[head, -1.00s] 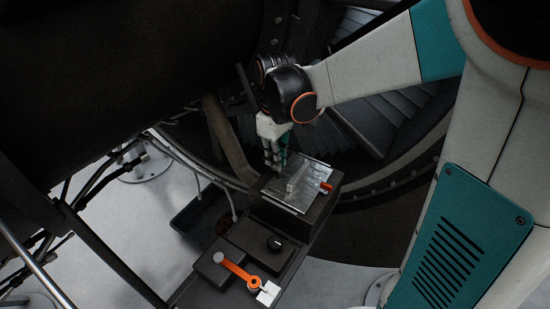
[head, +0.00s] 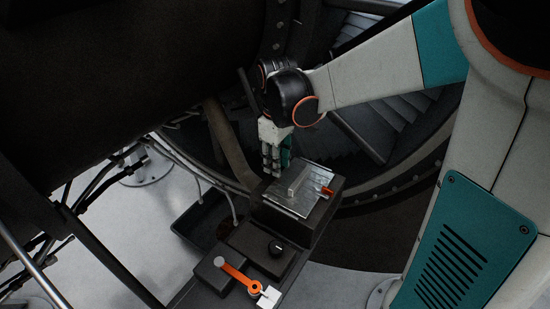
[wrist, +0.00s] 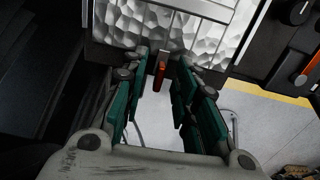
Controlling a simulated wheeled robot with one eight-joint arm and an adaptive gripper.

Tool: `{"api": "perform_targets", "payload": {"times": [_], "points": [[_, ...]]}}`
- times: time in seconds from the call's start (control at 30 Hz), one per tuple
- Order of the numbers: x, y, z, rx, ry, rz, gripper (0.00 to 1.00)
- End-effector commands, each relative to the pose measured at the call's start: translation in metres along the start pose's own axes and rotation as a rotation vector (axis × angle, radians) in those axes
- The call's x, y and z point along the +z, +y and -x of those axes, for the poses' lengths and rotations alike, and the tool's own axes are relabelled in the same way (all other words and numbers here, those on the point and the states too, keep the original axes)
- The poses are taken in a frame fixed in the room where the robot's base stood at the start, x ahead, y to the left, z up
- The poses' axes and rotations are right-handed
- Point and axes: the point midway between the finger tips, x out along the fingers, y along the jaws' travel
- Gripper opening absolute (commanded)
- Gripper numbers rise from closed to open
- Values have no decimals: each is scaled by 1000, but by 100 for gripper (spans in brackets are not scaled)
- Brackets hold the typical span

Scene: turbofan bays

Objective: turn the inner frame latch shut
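A red latch lever (wrist: 159,75) stands out from the near edge of the frame box (wrist: 98,28) in the wrist view. My gripper (wrist: 161,62) is open, with one finger on each side of the lever. I see no clear contact with it. In the head view my gripper (head: 271,172) points down at the upper left edge of the box (head: 310,222), and hides that edge in part. Another red-orange tab (head: 328,191) shows on the right edge of the same box.
A silver plate (head: 303,207) with a raised grip covers the box. A black knob (head: 277,248) and an orange lever (head: 238,275) sit below it in the head view. A dark tray (head: 205,222) stands to the left. A large dark casing (head: 120,70) fills the upper left.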

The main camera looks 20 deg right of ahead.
Motion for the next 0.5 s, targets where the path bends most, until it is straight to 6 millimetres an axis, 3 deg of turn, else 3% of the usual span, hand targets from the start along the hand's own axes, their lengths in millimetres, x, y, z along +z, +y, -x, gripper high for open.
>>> {"api": "perform_targets", "payload": {"times": [0.27, 0.5], "points": [[0, 0, 10, 0, 0, 0, 28], [0, 0, 53, 0, 0, 0, 28]]}}
